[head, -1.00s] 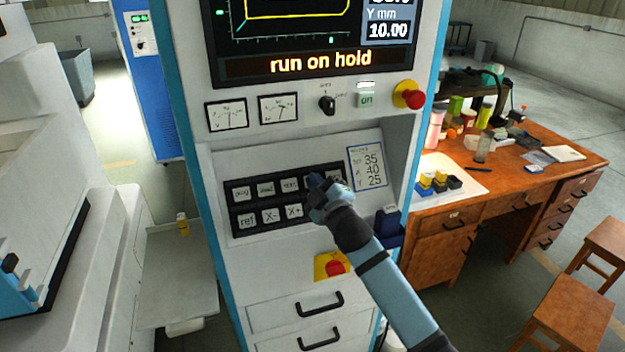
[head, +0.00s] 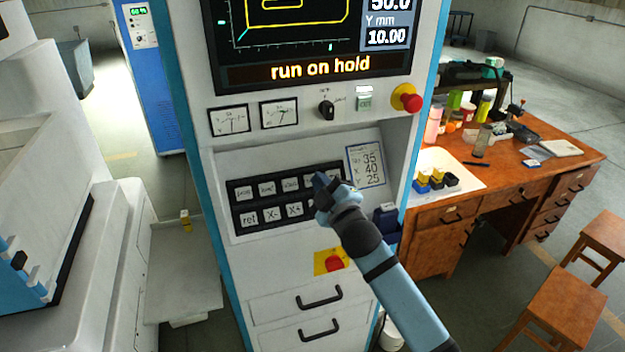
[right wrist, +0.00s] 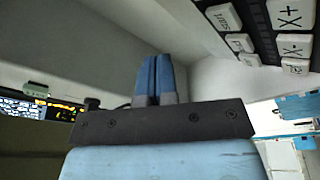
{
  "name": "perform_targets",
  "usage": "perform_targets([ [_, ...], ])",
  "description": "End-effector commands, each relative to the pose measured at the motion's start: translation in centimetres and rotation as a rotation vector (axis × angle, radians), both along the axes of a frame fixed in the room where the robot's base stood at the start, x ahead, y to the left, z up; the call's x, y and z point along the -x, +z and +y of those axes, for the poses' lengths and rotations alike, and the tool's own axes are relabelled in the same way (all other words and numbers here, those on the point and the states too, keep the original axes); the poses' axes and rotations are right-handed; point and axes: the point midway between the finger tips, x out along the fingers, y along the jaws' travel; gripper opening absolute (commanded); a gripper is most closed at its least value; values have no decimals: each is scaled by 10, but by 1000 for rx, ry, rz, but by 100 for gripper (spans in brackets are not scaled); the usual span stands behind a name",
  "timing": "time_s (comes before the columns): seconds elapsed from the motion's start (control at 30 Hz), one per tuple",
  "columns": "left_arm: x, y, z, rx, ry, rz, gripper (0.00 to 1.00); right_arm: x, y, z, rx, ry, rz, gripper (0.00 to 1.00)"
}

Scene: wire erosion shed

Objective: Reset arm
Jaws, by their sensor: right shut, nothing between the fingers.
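My right gripper (head: 320,182) is at the keypad (head: 248,238) on the control cabinet, in front of its right part, and hides some of the keys there. In the right wrist view its two blue fingers (right wrist: 155,78) are together with nothing between them. The keypad keys (right wrist: 293,45) show at the upper right of that view, apart from the fingertips. The cabinet screen (head: 320,68) reads "run on hold". My left gripper is not in view.
A red mushroom button (head: 411,102) sticks out at the cabinet's right, and a red button on a yellow plate (head: 333,263) lies below the keypad. Drawers with black handles (head: 320,297) are lower. A wooden desk (head: 520,170) with several items stands to the right.

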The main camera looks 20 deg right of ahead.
Motion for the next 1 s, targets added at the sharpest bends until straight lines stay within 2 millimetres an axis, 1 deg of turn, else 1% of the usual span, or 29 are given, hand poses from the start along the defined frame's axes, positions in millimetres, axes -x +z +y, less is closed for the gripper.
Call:
perform_targets([
  [0.17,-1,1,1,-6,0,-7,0,0,0,0,0,0,0,0],
  [0.27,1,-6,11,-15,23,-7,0,14,-28,-1,-44,8,59,0],
  [0.37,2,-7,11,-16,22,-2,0,43,-76,-3,-130,16,164,0],
  [0.4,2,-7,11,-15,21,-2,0,59,-99,-3,-174,18,219,0],
  [0.47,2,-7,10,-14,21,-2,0,87,-135,-5,-248,17,305,0],
  [0.5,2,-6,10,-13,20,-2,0,107,-157,-5,-301,14,366,0],
  [0.57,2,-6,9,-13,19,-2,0,140,-190,-6,-381,4,456,0],
  [0.6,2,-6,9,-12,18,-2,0,163,-210,-7,-433,-4,514,0],
  [0.67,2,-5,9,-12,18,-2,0,197,-237,-8,-510,-22,597,0],
  [0.7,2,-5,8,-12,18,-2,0,219,-252,-9,-557,-37,648,0],
  [0.8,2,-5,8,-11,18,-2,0,268,-281,-10,-660,-74,757,0],
  [0.83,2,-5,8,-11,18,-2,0,280,-287,-10,-686,-83,782,0],
  [0.9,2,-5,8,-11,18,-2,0,303,-298,-11,-733,-103,829,0],
  [1.0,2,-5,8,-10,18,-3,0,322,-306,-11,-772,-122,869,0],
])
